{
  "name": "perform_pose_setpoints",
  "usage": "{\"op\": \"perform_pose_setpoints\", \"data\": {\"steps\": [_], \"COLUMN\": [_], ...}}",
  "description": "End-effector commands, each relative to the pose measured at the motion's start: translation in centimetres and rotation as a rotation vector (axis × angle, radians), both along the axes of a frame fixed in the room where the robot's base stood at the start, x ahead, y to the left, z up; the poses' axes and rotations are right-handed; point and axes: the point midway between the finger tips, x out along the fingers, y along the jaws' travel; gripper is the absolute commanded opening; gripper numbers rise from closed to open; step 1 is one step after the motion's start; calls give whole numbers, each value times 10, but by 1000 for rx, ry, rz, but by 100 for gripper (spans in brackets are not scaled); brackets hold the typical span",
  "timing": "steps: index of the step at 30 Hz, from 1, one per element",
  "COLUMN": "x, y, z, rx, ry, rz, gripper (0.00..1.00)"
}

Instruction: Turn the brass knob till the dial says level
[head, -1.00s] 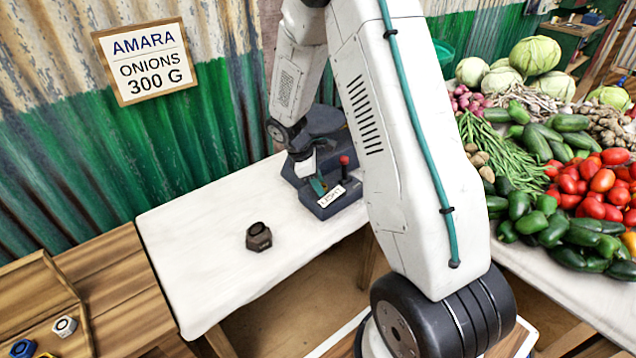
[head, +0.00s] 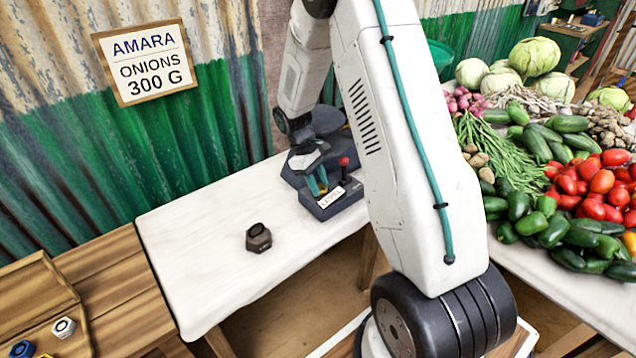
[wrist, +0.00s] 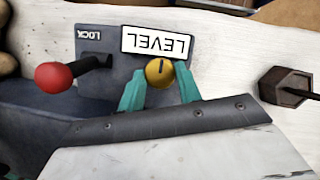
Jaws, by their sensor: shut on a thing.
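The brass knob (wrist: 159,73) sits on the front of a blue-grey balance (head: 350,201), just beside the dial plate. It has a dark pointer mark. The white dial plate (wrist: 157,42) reads LEVEL, upside down in the wrist view; it is small in the head view (head: 331,197). My gripper (wrist: 160,78) is shut on the brass knob, one teal finger on each side. In the head view my gripper (head: 318,186) is at the balance's front and hides the knob.
A red-tipped lever (wrist: 55,76) stands beside the LOCK label (wrist: 90,33). A dark hexagonal weight (head: 258,239) stands on the white table (head: 200,245), left of the balance. An open wooden box (head: 45,295) is at lower left. Vegetables fill the right side. The table's left part is clear.

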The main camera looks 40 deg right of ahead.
Motion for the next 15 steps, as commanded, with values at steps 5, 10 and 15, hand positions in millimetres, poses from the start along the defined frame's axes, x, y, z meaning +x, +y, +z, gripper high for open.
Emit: {"op": "perform_pose_setpoints", "data": {"steps": [5, 10, 15], "x": [1, 1, 1], "y": [0, 0, 0], "z": [1, 1, 1], "rx": [-1, -1, -1], "ry": [-3, -3, -3], "rz": [-6, -5, -5], "gripper": [11, 11, 55]}}
